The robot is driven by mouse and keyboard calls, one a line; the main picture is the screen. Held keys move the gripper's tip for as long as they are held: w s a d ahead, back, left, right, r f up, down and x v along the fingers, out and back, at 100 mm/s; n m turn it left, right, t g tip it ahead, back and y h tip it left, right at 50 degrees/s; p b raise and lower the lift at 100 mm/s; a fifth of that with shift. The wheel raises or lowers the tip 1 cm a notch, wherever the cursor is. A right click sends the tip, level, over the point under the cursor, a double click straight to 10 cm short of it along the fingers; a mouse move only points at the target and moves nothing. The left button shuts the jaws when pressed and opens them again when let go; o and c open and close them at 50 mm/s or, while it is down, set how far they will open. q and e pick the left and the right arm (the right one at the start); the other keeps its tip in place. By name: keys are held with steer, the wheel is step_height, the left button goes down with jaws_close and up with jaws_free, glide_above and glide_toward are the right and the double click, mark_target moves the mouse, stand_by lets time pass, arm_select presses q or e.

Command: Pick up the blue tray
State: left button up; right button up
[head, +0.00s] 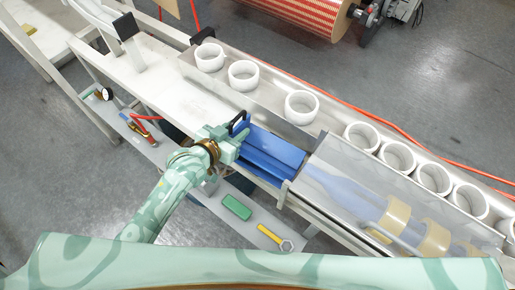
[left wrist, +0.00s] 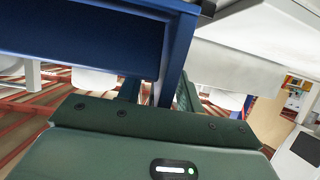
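The long blue tray (head: 270,155) lies in the conveyor channel in the middle of the head view. Its right end meets a clear cover. My left gripper (head: 239,131) is at the tray's left end, with its fingers apart. In the left wrist view, the blue tray (left wrist: 95,38) fills the upper left, and one of its walls runs down between the fingers of my left gripper (left wrist: 160,92). A gap shows on one side of that wall. My right gripper is not in view.
Several white rings (head: 301,107) stand in a row behind the channel. The clear cover (head: 350,175) has tan rolls (head: 395,217) under it. A lower shelf in front holds a green block (head: 237,207) and a yellow wrench (head: 275,237). A red-patterned roll (head: 300,12) is at the back.

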arm_select(q)
steer(key=shift+w+d+f, duration=0.15)
steer(key=shift+w, duration=0.1)
jaws_close()
